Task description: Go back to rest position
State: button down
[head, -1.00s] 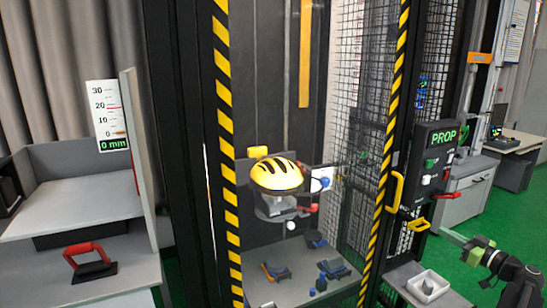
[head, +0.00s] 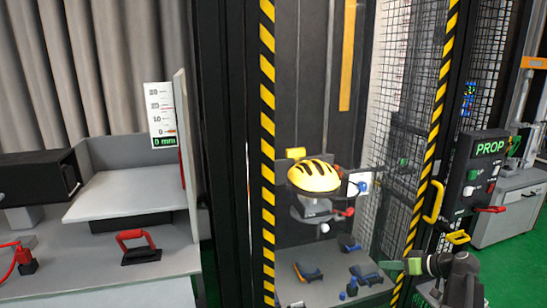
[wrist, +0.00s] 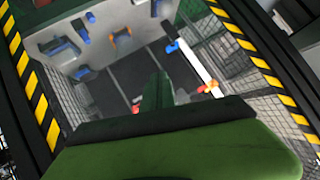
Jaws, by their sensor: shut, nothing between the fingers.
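Yellow-black striped posts (head: 267,150) frame the tower, with mesh at the right side. The control panel marked PROP (head: 487,150) and a yellow handle (head: 433,202) stand close right. A bench with a red-handled tool (head: 140,246) is at left.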

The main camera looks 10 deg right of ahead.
jog(key=s+a+f+g+h+p, duration=0.1)
jog(key=s+a+f+g+h, duration=0.1)
jog(key=a, duration=0.9)
jog(key=s+a+f+m+g+h, duration=0.1)
jog(key=a+f+g, duration=0.3)
jog(key=a, duration=0.7)
jog(key=s+a+f+g+h+p, duration=0.1)
jog(key=s+a+f+g+h, duration=0.1)
jog(key=a, duration=1)
jog(key=shift+s+f+m+g+h+p, duration=0.3)
jog(key=shift+s+f+m+g+h, duration=0.1)
jog(key=shift+s+g+h, duration=0.6)
jog(key=shift+s+a, duration=0.1)
